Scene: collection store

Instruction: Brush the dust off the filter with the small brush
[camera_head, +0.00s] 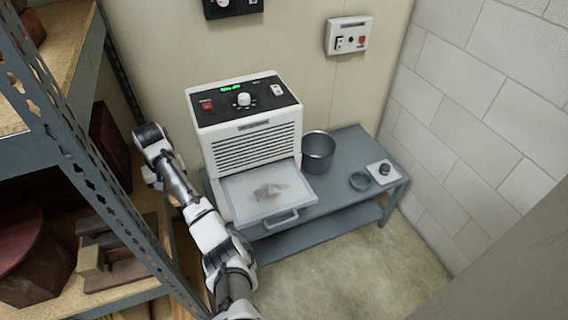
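The filter (262,207) is a pale flat panel in a drawer pulled out of the front of a white machine (254,145). A grey-brown patch of dust (269,191) lies near its middle. My arm rises from the bottom of the picture, left of the drawer, and bends down at its far end by the shelf. My gripper's fingers do not show; they seem hidden behind the arm. I cannot make out the small brush anywhere in this view.
The machine stands on a grey metal table (340,143) with a dark metal pot (318,152), a dark ring-shaped dish (360,181) and a white pad (378,178) bearing a black knob-like piece (384,169). A metal shelf post (75,150) stands close left. Floor in front is clear.

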